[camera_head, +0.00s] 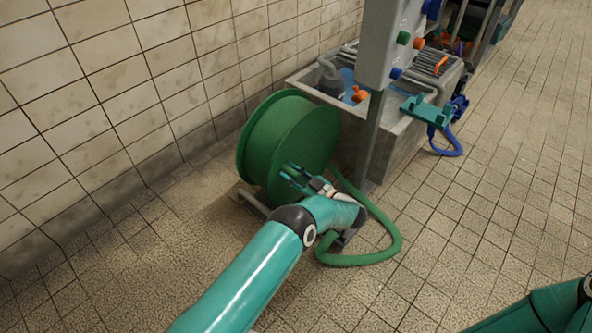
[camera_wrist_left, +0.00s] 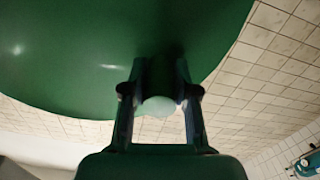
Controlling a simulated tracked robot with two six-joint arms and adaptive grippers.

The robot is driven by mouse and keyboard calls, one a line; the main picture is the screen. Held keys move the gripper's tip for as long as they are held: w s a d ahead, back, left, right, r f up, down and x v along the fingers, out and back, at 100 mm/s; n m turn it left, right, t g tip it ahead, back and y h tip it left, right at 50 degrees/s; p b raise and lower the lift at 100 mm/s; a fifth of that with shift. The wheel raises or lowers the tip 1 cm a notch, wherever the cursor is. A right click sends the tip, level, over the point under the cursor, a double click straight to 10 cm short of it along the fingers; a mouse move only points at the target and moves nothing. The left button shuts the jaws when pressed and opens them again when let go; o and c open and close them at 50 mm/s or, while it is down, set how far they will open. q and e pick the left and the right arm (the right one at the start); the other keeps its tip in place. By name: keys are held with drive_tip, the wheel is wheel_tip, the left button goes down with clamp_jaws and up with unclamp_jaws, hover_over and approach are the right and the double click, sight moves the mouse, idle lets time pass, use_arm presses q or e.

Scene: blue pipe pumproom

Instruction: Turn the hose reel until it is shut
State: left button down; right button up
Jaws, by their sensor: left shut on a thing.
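The green hose reel (camera_head: 290,140) stands on the floor against the tiled wall, with its round flat face towards my arm. The reel's face fills the upper left of the left wrist view (camera_wrist_left: 70,60). My left gripper (camera_head: 291,177) is at the lower part of that face. In the left wrist view its two fingers are on either side of the reel's handle (camera_wrist_left: 160,104), a short green peg with a pale end, and are shut on it. A green hose (camera_head: 385,250) loops over the floor beside the reel. My right gripper is outside the views.
A grey post (camera_head: 375,130) with coloured knobs stands right behind the reel. A concrete basin (camera_head: 405,125) with pipes and an orange valve is beyond it. A blue hose (camera_head: 447,150) hangs at its right side. The tiled floor at right is clear.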

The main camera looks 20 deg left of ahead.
sight(281, 179)
use_arm(q)
drive_tip(key=shift+s+a+f+n+b, duration=0.15)
drive_tip(key=shift+s+f+n+b, duration=0.1)
drive_tip(key=shift+f+n, duration=0.45)
drive_tip(key=shift+s+a+f+n+b, duration=0.15)
drive_tip(key=shift+f+n+b, duration=0.15)
drive_tip(key=shift+f+n, duration=0.4)
drive_tip(key=shift+s+a+f+n+b, duration=0.1)
drive_tip(key=shift+s+f+n+b, duration=0.15)
drive_tip(key=shift+f+n, duration=0.45)
drive_tip(key=c, duration=0.9)
unclamp_jaws()
drive_tip(key=shift+w, duration=0.1)
drive_tip(key=shift+d, duration=0.1)
drive_tip(key=shift+w, duration=0.1)
drive_tip(key=shift+d, duration=0.55)
drive_tip(key=v, duration=1.1)
drive_tip(key=shift+a, duration=0.1)
